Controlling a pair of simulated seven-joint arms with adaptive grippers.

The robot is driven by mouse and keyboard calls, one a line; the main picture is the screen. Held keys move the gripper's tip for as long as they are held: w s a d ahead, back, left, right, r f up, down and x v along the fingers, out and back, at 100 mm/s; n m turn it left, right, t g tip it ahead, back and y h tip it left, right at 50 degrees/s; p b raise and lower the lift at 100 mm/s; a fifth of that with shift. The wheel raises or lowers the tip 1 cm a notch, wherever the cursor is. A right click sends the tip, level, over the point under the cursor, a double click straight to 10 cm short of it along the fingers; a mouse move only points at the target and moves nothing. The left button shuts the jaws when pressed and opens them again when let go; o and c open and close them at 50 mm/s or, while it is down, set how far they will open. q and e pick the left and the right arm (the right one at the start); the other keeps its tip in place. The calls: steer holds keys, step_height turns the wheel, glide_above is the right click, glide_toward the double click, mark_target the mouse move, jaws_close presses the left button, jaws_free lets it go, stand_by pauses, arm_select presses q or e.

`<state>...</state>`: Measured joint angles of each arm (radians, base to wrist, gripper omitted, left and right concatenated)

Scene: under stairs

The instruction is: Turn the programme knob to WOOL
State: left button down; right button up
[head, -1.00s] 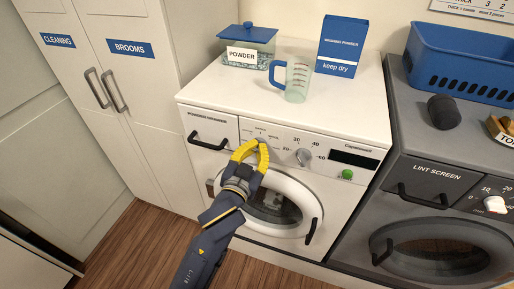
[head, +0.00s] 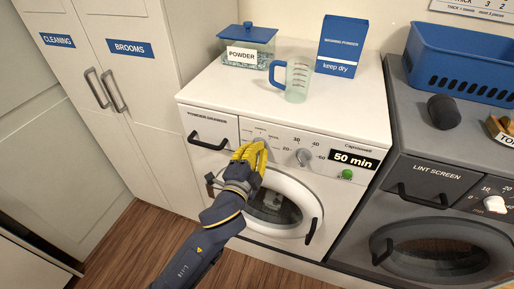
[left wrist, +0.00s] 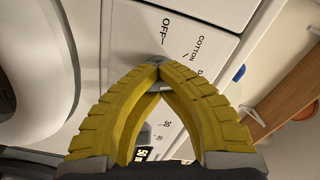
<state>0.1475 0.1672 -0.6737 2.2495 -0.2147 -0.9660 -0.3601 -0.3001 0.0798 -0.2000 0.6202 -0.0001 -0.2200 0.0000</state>
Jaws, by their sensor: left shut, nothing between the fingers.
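The white washing machine (head: 228,82) has its programme knob on the front panel, almost fully hidden by my left gripper (head: 256,147). In the left wrist view only a small grey part of the knob (left wrist: 157,60) shows beyond the fingertips, by the printed words OFF and COTTON. The knob's pointer and the WOOL mark cannot be made out. My left gripper's yellow fingers (left wrist: 150,72) meet at their tips, shut with nothing between them, right at the knob. Whether they touch it is unclear. The display (head: 355,160) reads 50 min. My right gripper is not in view.
A second grey knob (head: 304,157) and a green button (head: 347,174) are right of the gripper. The powder drawer (head: 208,132) is to its left, the round door (head: 290,193) below. A jug (head: 298,80), powder tub (head: 247,50) and carton (head: 342,45) stand on top.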

arm_select(q)
steer(key=m, duration=0.4)
steer(key=shift+s+d+r+m, duration=0.15)
steer(key=shift+d+m, duration=0.15)
steer(key=m, duration=0.3)
steer(key=shift+m, duration=0.4)
steer(key=m, duration=0.4)
steer(key=shift+f, duration=0.4)
steer(key=shift+a+f+m, duration=0.1)
steer(key=shift+f+m, duration=0.05)
steer(key=shift+m, duration=0.75)
steer(key=shift+f, duration=0.15)
steer(key=c, duration=1.3)
jaws_free()
steer(key=o, duration=0.4)
steer(key=shift+r, duration=0.25)
steer(key=shift+a, duration=0.1)
steer(key=v, duration=1.2)
steer(key=shift+r, duration=0.1)
